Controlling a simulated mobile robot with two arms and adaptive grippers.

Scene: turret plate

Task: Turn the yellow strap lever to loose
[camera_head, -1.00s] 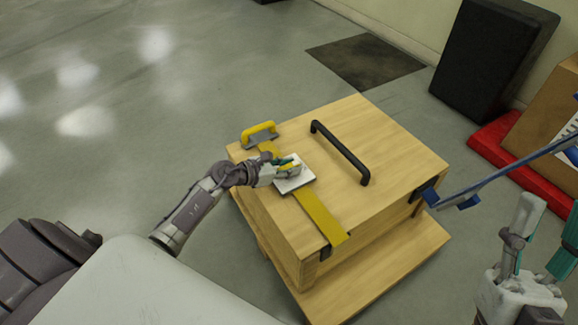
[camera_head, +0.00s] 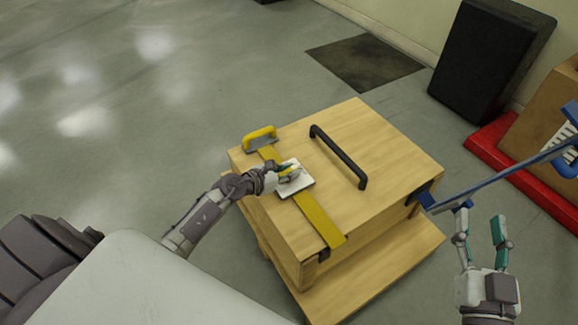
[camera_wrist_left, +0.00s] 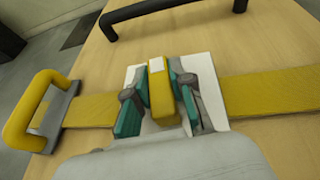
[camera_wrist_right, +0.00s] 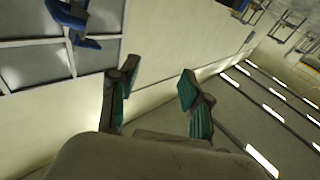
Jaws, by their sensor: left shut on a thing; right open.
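The yellow strap lever (camera_wrist_left: 162,100) stands on a white plate (camera_head: 303,188) on top of the wooden crate (camera_head: 395,157). In the left wrist view my left gripper (camera_wrist_left: 160,95) has its two teal-padded fingers on either side of the lever, shut on it. In the head view the gripper (camera_head: 284,174) hides most of the lever. A yellow strap (camera_head: 318,218) runs under the plate across the crate lid. My right gripper (camera_head: 480,228) is open and empty, off to the right of the crate; it shows open in its wrist view (camera_wrist_right: 155,90).
A yellow handle (camera_head: 260,135) and a black handle (camera_head: 340,157) stand up from the lid. A blue bar (camera_head: 500,178) reaches in from the right near the crate's corner. The left floor is clear.

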